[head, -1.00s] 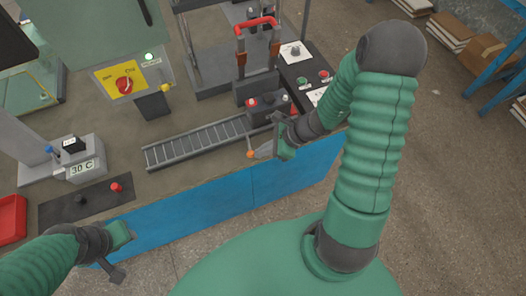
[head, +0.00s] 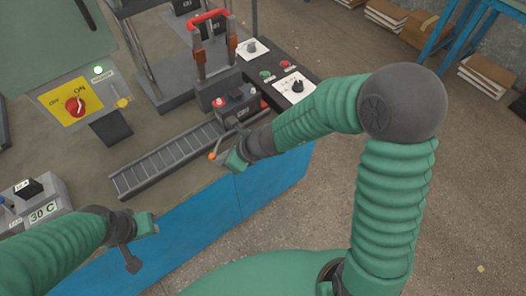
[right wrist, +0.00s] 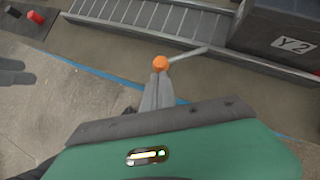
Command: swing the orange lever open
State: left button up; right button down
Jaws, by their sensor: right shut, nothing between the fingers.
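The lever is a thin grey rod (right wrist: 188,54) with an orange ball knob (right wrist: 160,62) at its end. The knob also shows in the head view (head: 212,156), at the bench's front edge below the dark battery box (head: 237,104). My right gripper (right wrist: 160,80) is shut and empty. Its fingertips are right at the knob, on its near side; I cannot tell whether they touch it. In the head view my right gripper (head: 222,159) partly covers the lever. My left gripper (head: 132,262) hangs near the bench's blue front; its fingers are too unclear to read.
A roller track (head: 168,158) leads to the battery box, which has a "Y2" label (right wrist: 294,46) in the wrist view. A red-handled clamp (head: 209,18) stands behind. A yellow switch panel (head: 72,100) is at left.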

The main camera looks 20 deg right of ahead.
jog(key=shift+w+a+f+m+b, duration=0.1)
jog(key=shift+a+f+m+b, duration=0.1)
jog(key=shift+a+b, duration=0.3)
jog(key=shift+w+a+f+m+b, duration=0.1)
jog(key=shift+a+m+b, duration=0.15)
jog(key=shift+b, duration=0.3)
jog(key=shift+w+a+r+m+t+h+b, duration=0.1)
jog(key=shift+a+m+t+h+b, duration=0.2)
jog(key=shift+a+m+b, duration=0.1)
jog(key=shift+w+a+r+m+t+h+b, duration=0.1)
jog(key=shift+a+m+t+h+b, duration=0.1)
jog(key=shift+a+m+h+b, duration=0.15)
jog(key=shift+r, duration=0.15)
jog(key=shift+w+d+p, duration=0.15)
jog(key=shift+d+p, duration=0.25)
jog(key=shift+d, duration=0.15)
jog(key=shift+w+d, duration=0.3)
jog(key=shift+w, duration=0.05)
